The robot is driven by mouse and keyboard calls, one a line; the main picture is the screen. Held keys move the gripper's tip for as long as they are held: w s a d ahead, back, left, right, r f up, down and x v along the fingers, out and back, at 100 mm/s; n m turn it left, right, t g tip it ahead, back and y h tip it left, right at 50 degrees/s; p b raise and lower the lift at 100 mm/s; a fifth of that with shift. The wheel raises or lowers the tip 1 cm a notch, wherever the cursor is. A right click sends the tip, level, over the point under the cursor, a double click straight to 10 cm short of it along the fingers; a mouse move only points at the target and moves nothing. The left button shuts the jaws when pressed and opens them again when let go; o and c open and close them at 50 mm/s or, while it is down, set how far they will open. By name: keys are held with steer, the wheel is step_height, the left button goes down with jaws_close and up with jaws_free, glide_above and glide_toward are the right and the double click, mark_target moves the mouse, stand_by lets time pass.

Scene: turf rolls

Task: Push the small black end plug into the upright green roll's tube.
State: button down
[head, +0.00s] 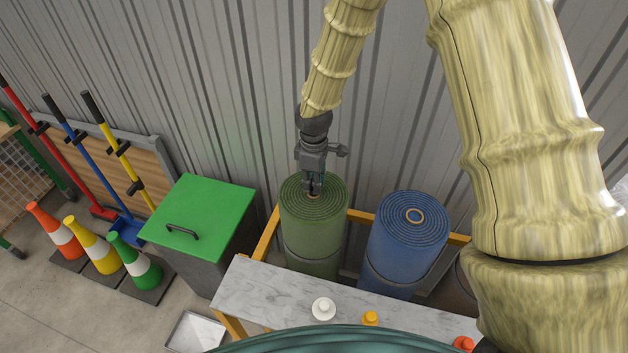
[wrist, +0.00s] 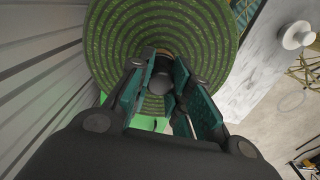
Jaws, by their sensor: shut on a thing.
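The upright green roll (head: 312,238) stands behind the marble bench, its spiral top facing up. The wrist view shows this green spiral (wrist: 112,45) close up, with the tan rim of its tube at the centre. My gripper (head: 314,191) points down over the middle of the roll. In the wrist view its teal-padded fingers are shut on the small black end plug (wrist: 160,83), which lines up with the tube's mouth. The fingers hide part of the rim, and I cannot tell whether the plug has entered the tube. In the head view the plug is hidden by the fingers.
A blue roll (head: 405,246) with an open tube stands to the right. The marble bench (head: 270,292) in front carries a white plug (head: 323,308), a yellow plug (head: 370,318) and an orange-red plug (head: 464,344). A green-lidded bin (head: 203,216) stands left. The corrugated wall is close behind.

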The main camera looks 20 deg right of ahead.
steer(key=shift+f, duration=0.65)
steer(key=c, duration=1.2)
jaws_free()
steer(key=shift+c, duration=0.2)
steer(key=shift+r, duration=0.1)
step_height(320, 180, up, 12)
